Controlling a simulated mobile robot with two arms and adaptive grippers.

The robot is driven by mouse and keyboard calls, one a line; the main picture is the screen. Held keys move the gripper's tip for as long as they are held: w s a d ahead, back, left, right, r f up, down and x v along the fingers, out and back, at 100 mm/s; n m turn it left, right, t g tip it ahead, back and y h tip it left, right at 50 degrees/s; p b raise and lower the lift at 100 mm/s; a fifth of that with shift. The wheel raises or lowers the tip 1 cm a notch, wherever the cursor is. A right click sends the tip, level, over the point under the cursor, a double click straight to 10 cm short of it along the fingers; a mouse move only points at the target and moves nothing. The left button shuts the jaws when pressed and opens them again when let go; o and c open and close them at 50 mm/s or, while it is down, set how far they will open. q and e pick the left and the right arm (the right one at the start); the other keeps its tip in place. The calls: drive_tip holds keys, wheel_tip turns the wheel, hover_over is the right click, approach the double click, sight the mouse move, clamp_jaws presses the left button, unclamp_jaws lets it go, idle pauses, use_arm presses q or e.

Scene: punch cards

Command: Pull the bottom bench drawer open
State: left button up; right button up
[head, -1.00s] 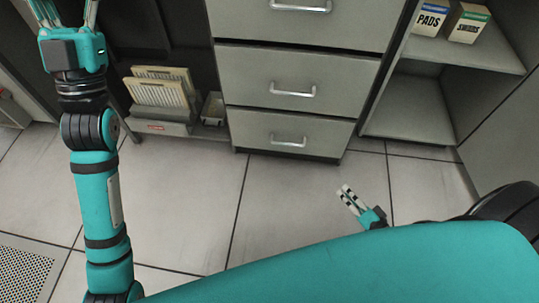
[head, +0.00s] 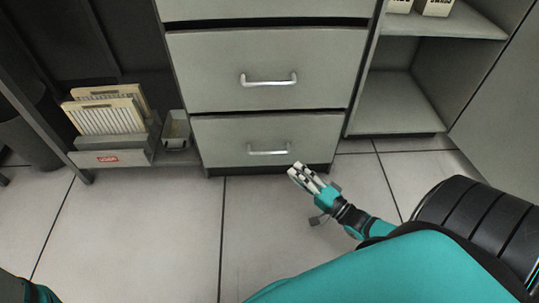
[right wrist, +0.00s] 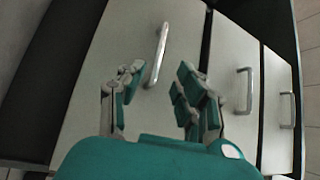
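The bottom bench drawer (head: 225,143) is a grey front just above the floor, with a silver bar handle (head: 269,149). It looks flush with the drawer above. My right gripper (head: 298,170) is in front of its lower right part, a little below and right of the handle in the head view. In the right wrist view my right gripper (right wrist: 160,72) has its fingers spread. The nearest handle (right wrist: 157,55) shows between and beyond the fingertips, and no grip on it is visible. My left gripper is out of view.
The middle drawer (head: 265,60), with its own handle, is above. An open shelf unit (head: 400,102) stands to the right. A low rack with cards (head: 108,118) and a small tray (head: 176,130) are on the left. The tiled floor (head: 130,225) in front is clear.

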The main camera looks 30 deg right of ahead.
sight(270, 154)
drive_tip(key=b+x, duration=0.4)
drive_tip(key=x, duration=0.7)
drive_tip(key=shift+s, duration=0.1)
drive_tip(key=shift+d+f, duration=0.1)
clamp_jaws()
